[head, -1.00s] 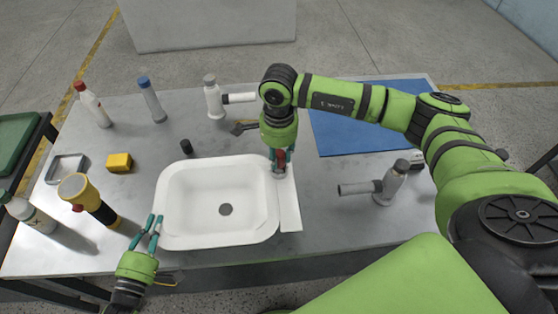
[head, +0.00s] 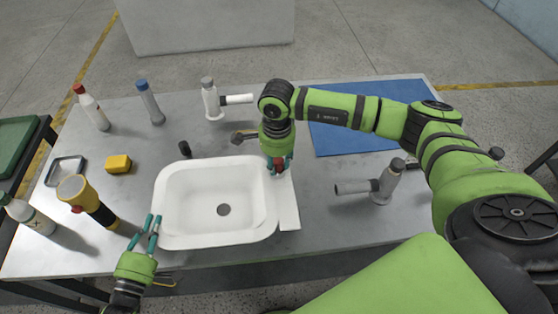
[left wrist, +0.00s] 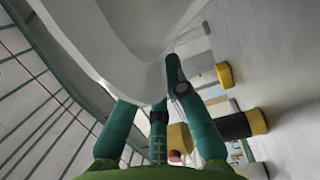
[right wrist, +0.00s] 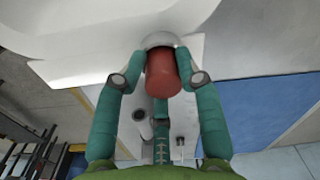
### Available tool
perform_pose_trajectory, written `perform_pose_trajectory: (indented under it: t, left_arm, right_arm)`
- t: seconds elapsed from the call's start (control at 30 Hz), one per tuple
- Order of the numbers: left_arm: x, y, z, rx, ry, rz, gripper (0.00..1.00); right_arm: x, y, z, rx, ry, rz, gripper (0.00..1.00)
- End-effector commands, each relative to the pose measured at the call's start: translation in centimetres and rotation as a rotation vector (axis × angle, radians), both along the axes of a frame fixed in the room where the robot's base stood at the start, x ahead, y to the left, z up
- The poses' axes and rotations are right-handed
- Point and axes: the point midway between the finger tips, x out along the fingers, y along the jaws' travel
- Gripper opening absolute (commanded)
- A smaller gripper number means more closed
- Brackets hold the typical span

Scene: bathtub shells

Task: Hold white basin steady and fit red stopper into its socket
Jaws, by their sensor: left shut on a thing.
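My left gripper (head: 154,222) is shut on the basin's near left rim. The red stopper (head: 279,162) is at the basin's right edge, above a white ledge. In the right wrist view the red stopper (right wrist: 162,75) meets a pale round socket (right wrist: 160,40); how deep it sits is hidden. My right gripper (right wrist: 161,66) has a fingertip on each side of the stopper, very close to it. I cannot tell whether they touch it.
A yellow and black flashlight (head: 88,200) and a yellow block (head: 118,164) stand left of the basin. A black cap (head: 185,149) and grey pipe fittings (head: 211,100) are behind it. Another fitting (head: 380,186) stands right. A blue mat (head: 350,140) lies at back right.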

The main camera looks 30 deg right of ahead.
Motion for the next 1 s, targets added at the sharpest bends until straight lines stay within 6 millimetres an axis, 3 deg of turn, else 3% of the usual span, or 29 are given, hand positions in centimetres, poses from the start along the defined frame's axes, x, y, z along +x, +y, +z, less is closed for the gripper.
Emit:
perform_pose_trajectory:
  t: [0.03, 0.57, 0.67, 1.0]
  left_arm:
    - [-0.4, 0.1, -1.1, 0.010, 0.018, 0.000, 0.00]
    - [-0.3, 0.2, -1.0, 0.013, 0.018, 0.002, 0.00]
    - [-0.3, 0.2, -1.0, 0.013, 0.018, 0.002, 0.00]
    - [-0.3, 0.1, -0.8, 0.012, 0.014, 0.000, 0.00]
  right_arm:
    - [-0.9, 0.3, -1.3, 0.000, 0.026, 0.005, 0.54]
    - [-1.0, 0.2, -0.8, -0.003, 0.030, 0.009, 0.54]
    - [-0.9, 0.1, 0.3, -0.004, 0.027, 0.008, 0.54]
    - [-0.7, 0.0, 8.0, -0.004, 0.016, 0.006, 0.54]
